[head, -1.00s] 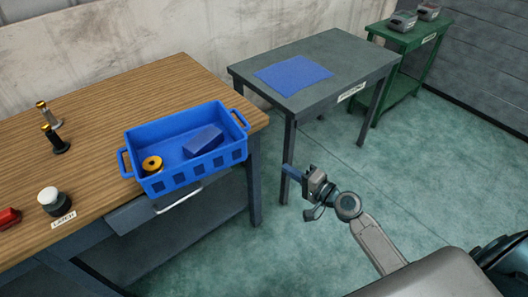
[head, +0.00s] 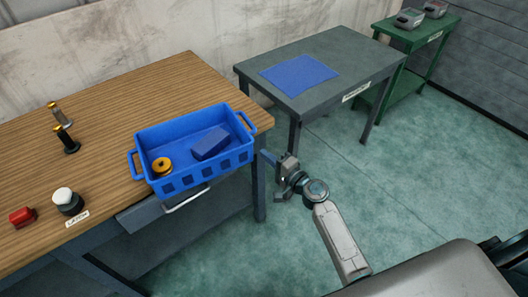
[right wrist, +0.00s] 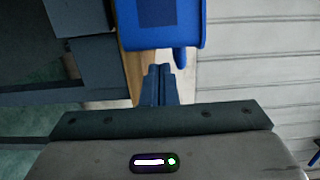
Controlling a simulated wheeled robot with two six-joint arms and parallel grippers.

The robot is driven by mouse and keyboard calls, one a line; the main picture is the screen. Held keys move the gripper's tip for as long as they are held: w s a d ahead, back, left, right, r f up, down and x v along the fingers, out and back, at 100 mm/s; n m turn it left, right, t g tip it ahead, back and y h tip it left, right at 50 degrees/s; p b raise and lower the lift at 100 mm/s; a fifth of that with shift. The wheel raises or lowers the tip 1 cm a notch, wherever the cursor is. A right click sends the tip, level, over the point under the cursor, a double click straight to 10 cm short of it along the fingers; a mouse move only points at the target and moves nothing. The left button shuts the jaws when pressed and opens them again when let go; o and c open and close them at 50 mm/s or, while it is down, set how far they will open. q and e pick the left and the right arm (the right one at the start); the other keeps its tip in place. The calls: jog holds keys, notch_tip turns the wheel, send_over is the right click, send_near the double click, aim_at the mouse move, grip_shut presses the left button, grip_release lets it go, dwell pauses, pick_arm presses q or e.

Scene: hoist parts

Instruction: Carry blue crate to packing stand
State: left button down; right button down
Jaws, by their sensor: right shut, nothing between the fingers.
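The blue crate (head: 205,167) sits upright on the right end of the wooden workbench (head: 150,88). It holds a yellow ring (head: 161,166) and a dark blue block (head: 210,143). The packing stand (head: 355,60) is a grey table behind and right of the bench, with a flat blue mat (head: 300,75) on top. My right gripper (head: 267,156) is shut and empty, just right of the bench's end and the crate. In the right wrist view its closed fingers (right wrist: 158,70) point toward the crate (right wrist: 183,45), apart from it. My left gripper is not in view.
A white-topped button (head: 68,200), a red object (head: 22,216) and two yellow-topped posts (head: 70,140) stand on the bench's left part. A green table (head: 445,28) with two grey items is at the back right. Floor (head: 420,160) between is clear.

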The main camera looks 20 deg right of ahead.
aim_at(253, 153)
jog(key=shift+w+a, duration=0.2)
jog(key=shift+a, duration=0.4)
jog(key=shift+w+a+b, duration=0.3)
jog(key=shift+a, duration=0.55)
